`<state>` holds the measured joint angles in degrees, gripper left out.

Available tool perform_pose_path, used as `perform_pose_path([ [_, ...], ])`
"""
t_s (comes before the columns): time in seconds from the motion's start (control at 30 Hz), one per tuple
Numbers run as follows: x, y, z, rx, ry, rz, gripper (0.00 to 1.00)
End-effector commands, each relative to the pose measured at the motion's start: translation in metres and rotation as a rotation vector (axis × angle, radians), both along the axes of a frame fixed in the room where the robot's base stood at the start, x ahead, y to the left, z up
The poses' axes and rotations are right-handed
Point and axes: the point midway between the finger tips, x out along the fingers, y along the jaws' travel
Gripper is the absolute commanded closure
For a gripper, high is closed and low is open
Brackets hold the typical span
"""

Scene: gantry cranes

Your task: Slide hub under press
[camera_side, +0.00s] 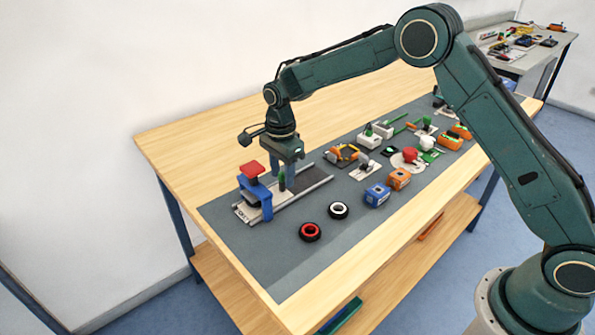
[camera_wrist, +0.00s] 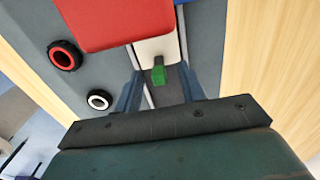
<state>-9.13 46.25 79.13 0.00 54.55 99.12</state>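The press (camera_side: 256,187) is a blue frame with a red top, standing over the left end of a grey rail track (camera_side: 312,187). Its red top (camera_wrist: 112,20) fills the upper part of the wrist view. A small green upright piece (camera_side: 281,180) stands on the track just right of the press; in the wrist view the green piece (camera_wrist: 158,75) sits on a pale plate (camera_wrist: 158,47). I cannot pick out a separate hub on it. My gripper (camera_side: 290,178) points down over the track. In the wrist view its fingers (camera_wrist: 160,84) are apart, one on each side of the green piece, without visible contact.
A red-centred tyre (camera_side: 310,232) and a white-centred tyre (camera_side: 338,210) lie on the grey mat (camera_side: 275,265) in front. Blue (camera_side: 377,195) and orange (camera_side: 399,179) blocks and several other parts stand to the right. The mat's front left is clear.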

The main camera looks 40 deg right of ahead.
Motion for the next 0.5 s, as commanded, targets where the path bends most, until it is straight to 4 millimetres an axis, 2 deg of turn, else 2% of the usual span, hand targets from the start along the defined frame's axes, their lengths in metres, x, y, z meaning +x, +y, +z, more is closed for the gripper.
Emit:
perform_pose_path([
  [0.17, 0.0, 0.0, 0.005, 0.0, -0.001, 0.0, 0.6],
  [0.5, 0.0, 0.0, 0.028, 0.0, -0.001, 0.0, 0.6],
])
